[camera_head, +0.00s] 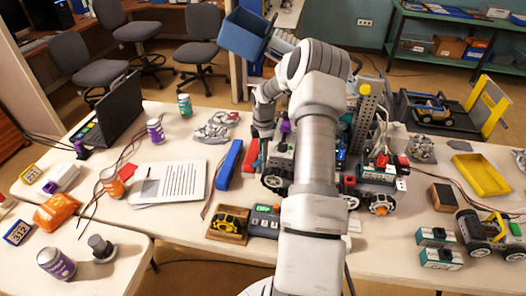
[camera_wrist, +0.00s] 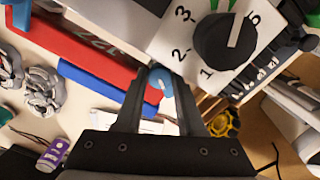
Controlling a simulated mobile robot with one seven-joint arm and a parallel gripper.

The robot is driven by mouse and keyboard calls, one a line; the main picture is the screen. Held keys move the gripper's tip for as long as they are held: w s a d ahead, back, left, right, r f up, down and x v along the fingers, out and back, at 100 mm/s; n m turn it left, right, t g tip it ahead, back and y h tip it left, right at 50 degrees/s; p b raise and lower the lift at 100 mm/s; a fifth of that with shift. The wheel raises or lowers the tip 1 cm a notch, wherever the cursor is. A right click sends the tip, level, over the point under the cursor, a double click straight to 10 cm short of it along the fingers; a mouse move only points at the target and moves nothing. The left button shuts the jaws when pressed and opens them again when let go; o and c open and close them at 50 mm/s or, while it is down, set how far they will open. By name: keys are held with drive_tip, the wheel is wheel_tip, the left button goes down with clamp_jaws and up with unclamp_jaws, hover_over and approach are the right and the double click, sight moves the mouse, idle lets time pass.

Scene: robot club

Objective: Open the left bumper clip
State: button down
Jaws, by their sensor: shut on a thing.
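In the wrist view my gripper (camera_wrist: 162,76) points at the side of a wheeled robot, its two dark fingers closed around a small light-blue piece (camera_wrist: 160,83). The piece looks like the bumper clip, but most of it is hidden between the fingers. In the head view the wheeled robot (camera_head: 374,172) stands on the table, partly behind my arm. The red bar (camera_head: 250,156) shows at its left side. The fingertips cannot be made out there.
A blue bar (camera_head: 228,166) lies left of the red one. A numbered dial (camera_wrist: 225,40) sits close above the fingers. A yellow toy car in a wooden tray (camera_head: 226,238) and a grey box with buttons (camera_head: 264,222) stand nearer. Papers (camera_head: 170,183) lie left.

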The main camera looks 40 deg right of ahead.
drive_tip(key=shift+n, duration=0.6)
drive_tip(key=c, duration=0.5)
unclamp_jaws()
